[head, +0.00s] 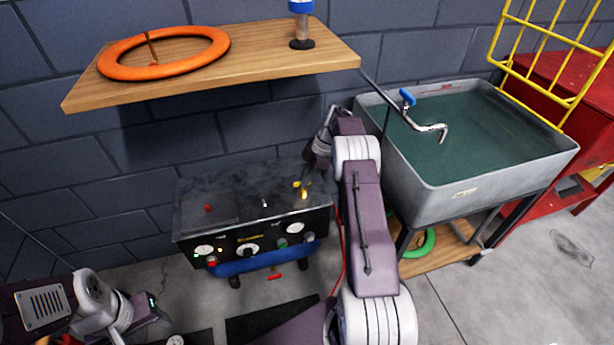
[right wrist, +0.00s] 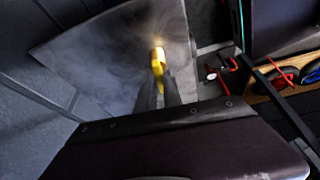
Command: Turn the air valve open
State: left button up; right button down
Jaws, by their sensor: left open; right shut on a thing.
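The air valve (head: 303,192) is a small yellow handle on top of the dark compressor box, near its right end. It also shows in the right wrist view (right wrist: 158,62), between the fingertips. My right gripper (head: 306,184) reaches down to it from above and is shut on it; its fingers (right wrist: 158,88) partly hide the handle's lower part. My left gripper (head: 158,312) is open, low at the left and well away from the valve. Its fingers are small and hard to make out.
The compressor box (head: 225,215) has gauges and knobs on its front. A wooden shelf (head: 260,60) with an orange ring (head: 110,67) hangs above it. A grey sink (head: 460,195) full of water stands just right of my right arm. A red cabinet (head: 560,85) is beyond.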

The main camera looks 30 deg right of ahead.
jog(key=shift+s+a+f, duration=0.2)
jog(key=shift+s+f, duration=0.05)
jog(key=c, duration=1.5)
grip_release()
jog(key=shift+r, duration=0.15)
jog(key=shift+d+r, duration=0.15)
jog(key=shift+r, duration=0.2)
jog(key=p+v, duration=0.2)
jog(key=v, duration=0.6)
jog(key=shift+s+r+p, duration=0.15)
jog(key=shift+r+p, duration=0.05)
jog(key=shift+p, duration=0.2)
